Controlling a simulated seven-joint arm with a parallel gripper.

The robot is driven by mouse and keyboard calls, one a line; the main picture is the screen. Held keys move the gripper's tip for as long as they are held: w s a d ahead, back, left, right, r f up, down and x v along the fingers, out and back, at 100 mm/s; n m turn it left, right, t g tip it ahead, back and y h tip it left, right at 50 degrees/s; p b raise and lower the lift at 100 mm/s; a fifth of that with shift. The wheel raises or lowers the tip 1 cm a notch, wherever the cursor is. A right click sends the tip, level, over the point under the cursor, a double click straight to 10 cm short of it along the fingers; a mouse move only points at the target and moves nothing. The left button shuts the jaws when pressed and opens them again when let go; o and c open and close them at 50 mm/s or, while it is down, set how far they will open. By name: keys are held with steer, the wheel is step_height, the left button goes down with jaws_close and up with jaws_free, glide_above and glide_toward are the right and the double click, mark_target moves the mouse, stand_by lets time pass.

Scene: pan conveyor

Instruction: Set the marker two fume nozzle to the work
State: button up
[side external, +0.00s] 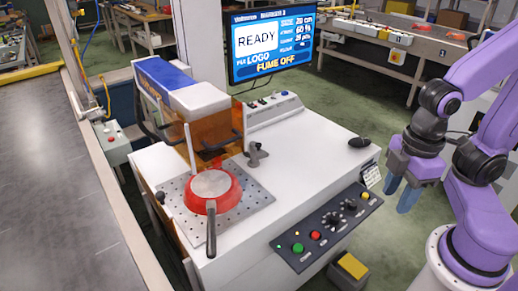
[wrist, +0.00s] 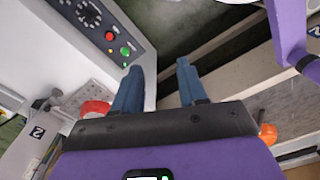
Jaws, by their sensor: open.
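The laser marker (side external: 185,95), blue and white with an orange see-through guard, stands on a white cabinet. A small grey fitting (side external: 256,154) stands upright beside the guard; I cannot tell for sure whether it is the fume nozzle. A red pan (side external: 228,193) lies on the perforated plate (side external: 254,199), its dark handle toward the front. My gripper (side external: 403,190) is right of the cabinet, away from the pan and fitting. The wrist view shows its blue fingers (wrist: 159,67) apart with nothing between them. A "2" label (wrist: 38,132) shows at left there.
A monitor (side external: 270,40) reads READY, LOGO and FUME OFF. A control panel (side external: 328,228) with buttons and knobs runs along the cabinet's front edge. A grey conveyor (side external: 60,180) runs at left.

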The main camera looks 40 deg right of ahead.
steer(key=shift+a, duration=0.1)
steer(key=c, duration=0.5)
steer(key=shift+w+a+m, duration=0.15)
steer(key=shift+w+m, duration=0.15)
steer(key=shift+m, duration=0.1)
jaws_close()
steer(key=w+a+f+m+y, duration=0.2)
steer(key=w+m+y, duration=0.3)
steer(key=w+m, duration=1.7)
steer(key=w+d+f+m+t, duration=0.2)
steer(key=w+d+m, duration=0.5)
steer(key=w+d, duration=0.2)
steer(key=w+d+f+m+t, duration=0.2)
steer(key=w+d+f+m, duration=0.1)
steer(key=w+d+m, duration=0.5)
steer(key=shift+w+d+f+y, duration=0.3)
steer(key=shift+w+d+y, duration=0.1)
steer(key=shift+w, duration=0.2)
